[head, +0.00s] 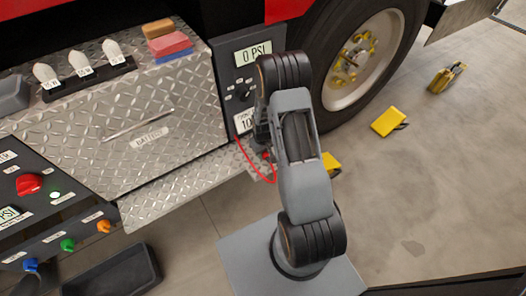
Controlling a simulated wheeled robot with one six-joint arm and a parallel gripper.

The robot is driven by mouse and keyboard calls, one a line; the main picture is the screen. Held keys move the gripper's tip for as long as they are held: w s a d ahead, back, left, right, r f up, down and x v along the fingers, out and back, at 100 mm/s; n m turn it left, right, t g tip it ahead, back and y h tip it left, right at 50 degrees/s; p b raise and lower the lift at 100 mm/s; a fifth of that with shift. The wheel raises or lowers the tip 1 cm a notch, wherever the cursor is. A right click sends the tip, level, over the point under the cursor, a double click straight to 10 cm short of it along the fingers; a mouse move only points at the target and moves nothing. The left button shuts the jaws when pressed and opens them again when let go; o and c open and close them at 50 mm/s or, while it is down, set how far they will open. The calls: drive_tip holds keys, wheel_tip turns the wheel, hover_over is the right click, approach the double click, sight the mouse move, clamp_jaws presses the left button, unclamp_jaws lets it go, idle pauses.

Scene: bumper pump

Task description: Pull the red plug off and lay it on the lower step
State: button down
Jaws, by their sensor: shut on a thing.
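My gripper (263,140) is low in front of the panel beside the wheel, mostly hidden behind my own arm. A small bit of the red plug (266,155) shows at its tips, and the gripper is shut on it. A thin red cable (246,158) hangs in a loop by the plug. Whether the plug still sits in a socket is hidden. The lower step (175,189) is a bare diamond-plate ledge below the battery box, left of my gripper.
The battery box (130,120) carries bulbs in a black holder (88,78) and stacked coloured blocks (168,42). A big tyre (325,75) stands right of the panel (236,85). Yellow chocks (388,121) lie on the floor. A control panel (45,205) and black tray (112,275) are at left.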

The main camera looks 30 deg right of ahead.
drive_tip(key=c, duration=0.7)
unclamp_jaws()
drive_tip(key=shift+c, duration=0.2)
wheel_tip(320, 180, up, 14)
drive_tip(key=p, duration=0.4)
drive_tip(key=shift+f, duration=0.15)
drive_tip(key=s+a+r+t+p, duration=0.1)
drive_tip(key=s+a+r+p, duration=0.2)
drive_tip(key=r, duration=1.1)
drive_tip(key=s+a+r+t+p, duration=0.1)
drive_tip(key=s+a+r+p, duration=0.2)
drive_tip(key=s+r+p, duration=0.4)
drive_tip(key=s+a+r+m+t+p, duration=0.1)
drive_tip(key=s+a+r+p, duration=0.2)
drive_tip(key=r+p, duration=0.8)
wheel_tip(320, 180, up, 11)
drive_tip(key=s, duration=0.2)
drive_tip(key=shift+s+a+t, duration=0.2)
drive_tip(key=shift+s+t, duration=0.1)
drive_tip(key=shift+s, duration=0.05)
